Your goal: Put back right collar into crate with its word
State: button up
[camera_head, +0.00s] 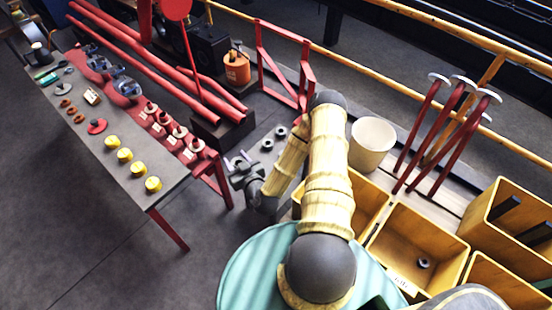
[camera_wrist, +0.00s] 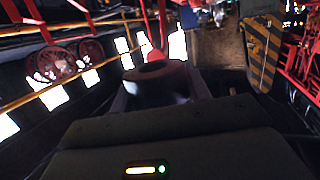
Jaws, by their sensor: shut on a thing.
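My gripper (camera_head: 238,161) is left of the crates in the head view, between the workbench and my arm. In the wrist view my gripper (camera_wrist: 158,92) is shut on a dark grey collar (camera_wrist: 155,72) with a round opening on top. Two similar grey collars, a farther one (camera_head: 281,131) and a nearer one (camera_head: 267,145), lie on a grey surface behind my gripper. Another small collar (camera_head: 424,263) lies inside the middle wooden crate (camera_head: 447,243). That crate has a pale word label (camera_head: 403,284) on its near side, too small to read. My arm partly hides the crate to its left (camera_head: 372,192).
More wooden crates stand at the right, one (camera_head: 510,187) holding dark bars. A white bucket (camera_head: 372,143) and red stands (camera_head: 448,125) are behind the crates. The workbench (camera_head: 125,185) at left carries yellow-topped parts and red fittings. A red frame (camera_head: 284,65) stands behind my gripper.

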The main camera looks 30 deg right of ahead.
jog(key=w+d+f+b, duration=0.4)
jog(key=d+f+b, duration=0.2)
jog(key=b, duration=0.8)
jog(key=w+d+f+h+b, duration=0.1)
jog(key=w+d+f+b, duration=0.3)
jog(key=b, duration=1)
notch_tip(320, 180, down, 4)
jog(key=d, duration=0.2)
jog(key=shift+d+r+m, duration=0.2)
jog(key=shift+d+m, duration=0.1)
jog(key=shift+f+b, duration=1.1)
jog(key=shift+f, duration=2.05)
jog(key=shift+f+b, duration=0.75)
jog(key=shift+f, duration=1.1)
jog(key=shift+f, duration=0.15)
